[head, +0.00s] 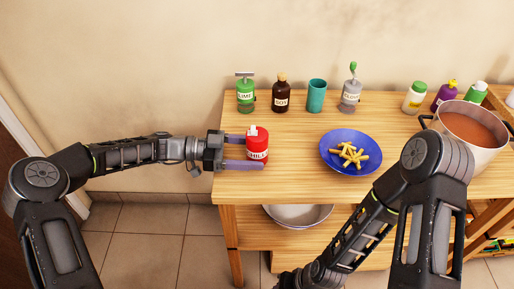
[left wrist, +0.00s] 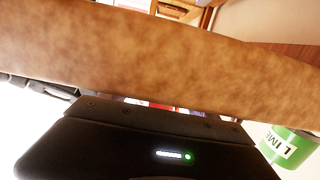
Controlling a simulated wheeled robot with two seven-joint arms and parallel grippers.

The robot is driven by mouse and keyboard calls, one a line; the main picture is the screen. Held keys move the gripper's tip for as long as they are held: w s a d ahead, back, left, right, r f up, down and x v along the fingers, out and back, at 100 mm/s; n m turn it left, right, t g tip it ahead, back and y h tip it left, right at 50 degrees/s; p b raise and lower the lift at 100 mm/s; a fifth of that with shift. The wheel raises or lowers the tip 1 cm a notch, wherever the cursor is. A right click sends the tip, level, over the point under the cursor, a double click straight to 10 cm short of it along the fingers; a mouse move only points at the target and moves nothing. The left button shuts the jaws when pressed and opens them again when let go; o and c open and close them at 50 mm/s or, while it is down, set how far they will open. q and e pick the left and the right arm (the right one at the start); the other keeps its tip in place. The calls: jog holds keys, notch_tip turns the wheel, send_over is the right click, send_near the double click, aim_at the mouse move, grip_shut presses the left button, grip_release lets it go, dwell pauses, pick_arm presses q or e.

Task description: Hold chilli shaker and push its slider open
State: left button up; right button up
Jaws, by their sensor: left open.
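The chilli shaker (head: 258,146) is a red bottle with a white piece (head: 252,131) on its top and a white label. It stands upright near the left end of the wooden table. My left gripper (head: 250,152) is open and reaches in from the left, one finger on the far side of the shaker and one on the near side. I cannot tell whether the fingers touch it. In the left wrist view a blurred brown surface hides most of the scene, and the shaker is not clear there. My right arm comes in at the lower right; its gripper is out of view.
A green lime bottle (head: 245,95), a dark soy bottle (head: 281,95), a teal cup (head: 316,96) and a grey pump bottle (head: 351,92) stand behind. A blue plate of fries (head: 333,160) lies to the right. A pot (head: 487,155) stands at far right. The lime bottle shows in the wrist view (left wrist: 288,147).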

pick_arm(q)
jog(key=shift+c, duration=0.6)
jog(key=c, duration=1.2)
